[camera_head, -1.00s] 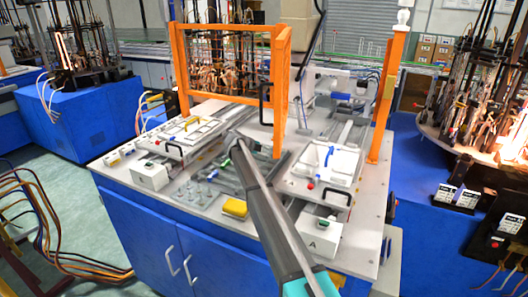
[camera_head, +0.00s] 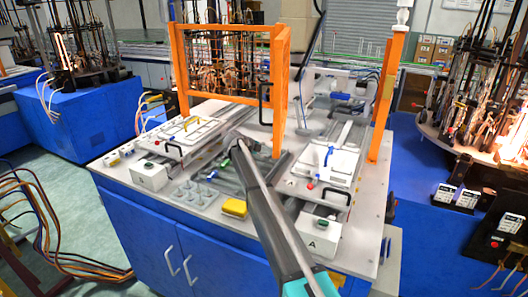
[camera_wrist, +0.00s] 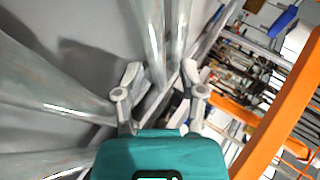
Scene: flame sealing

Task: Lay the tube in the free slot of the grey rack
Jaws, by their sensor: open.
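In the wrist view my gripper (camera_wrist: 163,80) is open, with its two pale fingers spread apart. Long grey, glassy-looking rods (camera_wrist: 152,35) run down from the top edge towards the gap between the fingers. I cannot tell which of them is the tube, or whether any touches a finger. Larger grey rounded shapes (camera_wrist: 45,90) fill the left side, close to the camera. In the head view my arm reaches over the middle of the bench, and its end hides the work spot. Grey bars (camera_head: 228,172) show beside it; the rack's free slot cannot be made out.
An orange frame (camera_head: 283,85) stands at the back of the bench, close to my arm's end. White fixtures (camera_head: 325,168) stand right of my arm, and others (camera_head: 190,138) left. A yellow block (camera_head: 234,208) and grey pegs (camera_head: 197,192) lie near the front edge.

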